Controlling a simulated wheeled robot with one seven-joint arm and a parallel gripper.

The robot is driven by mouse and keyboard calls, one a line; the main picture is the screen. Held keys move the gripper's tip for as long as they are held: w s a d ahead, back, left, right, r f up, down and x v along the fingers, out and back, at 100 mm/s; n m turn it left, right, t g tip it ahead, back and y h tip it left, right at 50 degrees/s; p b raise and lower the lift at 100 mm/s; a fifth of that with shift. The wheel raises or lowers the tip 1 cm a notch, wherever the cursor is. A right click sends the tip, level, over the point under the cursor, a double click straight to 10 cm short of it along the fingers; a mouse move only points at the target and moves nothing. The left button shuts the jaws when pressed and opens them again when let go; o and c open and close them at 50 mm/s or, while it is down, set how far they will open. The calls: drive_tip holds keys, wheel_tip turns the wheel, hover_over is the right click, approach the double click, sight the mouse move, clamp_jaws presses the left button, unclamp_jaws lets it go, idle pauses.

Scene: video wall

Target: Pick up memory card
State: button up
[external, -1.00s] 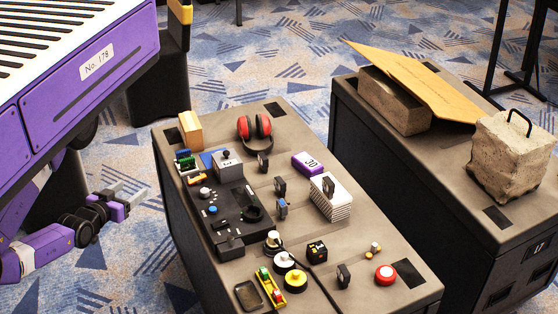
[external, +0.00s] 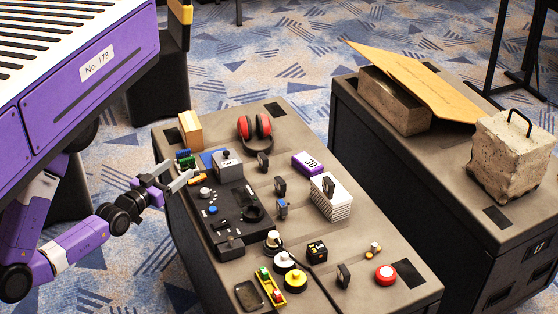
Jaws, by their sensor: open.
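No item shows clearly as a memory card; the small pieces on the near case (external: 350,290) are too small to tell for sure. Small blue, green and yellow pieces (external: 186,162) lie at its left edge, and a small blue piece (external: 282,207) stands by a black clip near the middle. My gripper (external: 180,170) is open and empty at the case's left edge, beside the coloured pieces and the black control panel (external: 228,208). I cannot tell its exact height above the top.
Red headphones (external: 255,131), a wooden block (external: 190,130), a purple box (external: 308,163), a white stack (external: 332,198), a yellow tray (external: 270,288) and a red button (external: 386,274) crowd the case. A second case with concrete blocks (external: 510,155) stands right, across a gap.

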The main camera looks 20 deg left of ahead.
drive_tip(key=w+d+f+m+g+h, duration=0.15)
drive_tip(key=w+d+h, duration=0.25)
drive_tip(key=w+d, duration=0.75)
drive_tip(key=m+g+h, duration=0.2)
drive_tip(key=m+g, duration=0.3)
hover_over(325, 187)
drive_tip(key=s+a, duration=0.4)
wheel_tip(325, 187, down, 5)
drive_tip(key=shift+g+y, duration=0.3)
drive_tip(key=shift+g, duration=0.15)
drive_tip(key=f, duration=0.2)
drive_tip(key=d+f, duration=0.1)
drive_tip(key=f, duration=0.1)
drive_tip(key=shift+w+d, duration=0.1)
drive_tip(key=shift+w, duration=0.2)
drive_tip(key=shift+x, duration=2.95)
drive_tip(key=shift+w, duration=0.15)
drive_tip(key=shift+c, duration=0.2)
